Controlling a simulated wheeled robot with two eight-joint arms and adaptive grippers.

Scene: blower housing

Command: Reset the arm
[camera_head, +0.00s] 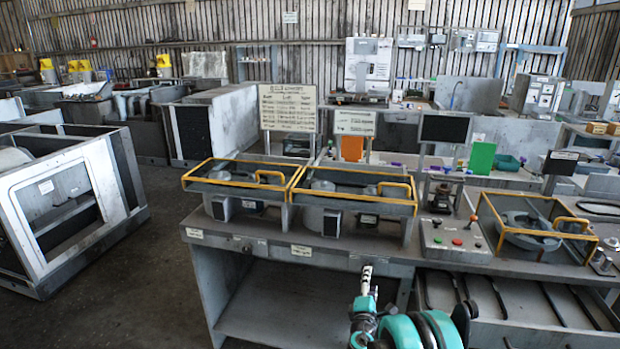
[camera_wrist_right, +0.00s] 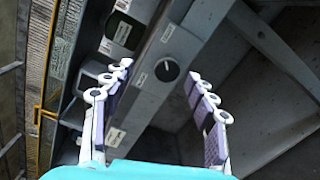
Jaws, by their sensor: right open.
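My right arm (camera_head: 405,332), teal and dark, comes in at the bottom of the head view, right of centre. Its gripper (camera_head: 366,280) points up and away in front of the workbench's front edge. In the right wrist view the gripper (camera_wrist_right: 160,82) has its two padded fingers spread wide with nothing between them. The grey bench edge with a round dark knob or hole shows beyond the fingers. Whether the gripper touches the bench cannot be told. My left gripper is not in view.
The workbench (camera_head: 270,244) carries yellow-framed fixtures (camera_head: 240,178) holding grey housings (camera_head: 334,222), and a button panel (camera_head: 455,240). An open drawer (camera_head: 500,325) is at lower right. A grey cabinet frame (camera_head: 70,215) stands left, with clear floor (camera_head: 150,270) between.

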